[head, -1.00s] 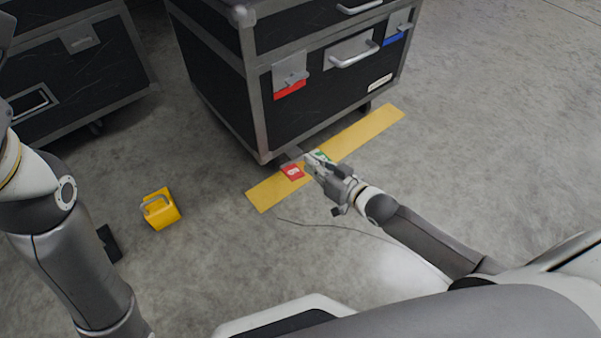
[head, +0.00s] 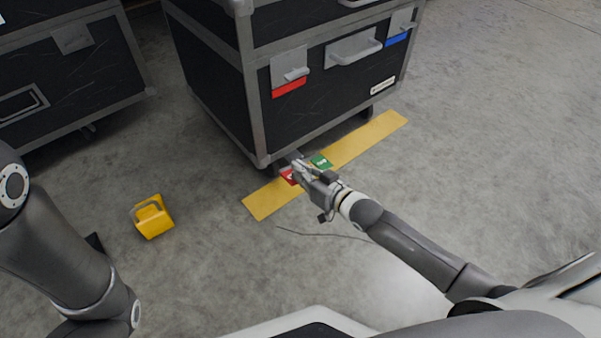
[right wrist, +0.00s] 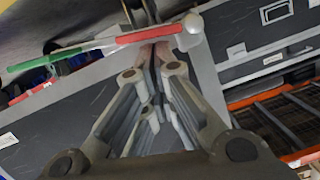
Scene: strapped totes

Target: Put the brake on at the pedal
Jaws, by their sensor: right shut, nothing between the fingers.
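The pedal is low at the near corner of the black strapped tote (head: 330,95). Its red end (head: 287,177) and green end (head: 321,162) show above a yellow floor strip. My right gripper (head: 298,167) is shut and empty, with its fingertips at the red end and partly covering it. In the right wrist view the shut fingers (right wrist: 153,62) point at the red end (right wrist: 145,35); I cannot tell whether they touch it. The green end (right wrist: 48,58) is off to the left there. My left arm shows at the left, but its gripper is not in view.
The yellow strip (head: 372,138) runs along the floor by the tote. A yellow block with a handle (head: 153,218) stands on the floor at left. Another black case (head: 70,75) is at the upper left. A thin cable (head: 320,236) lies on the floor. The floor at right is clear.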

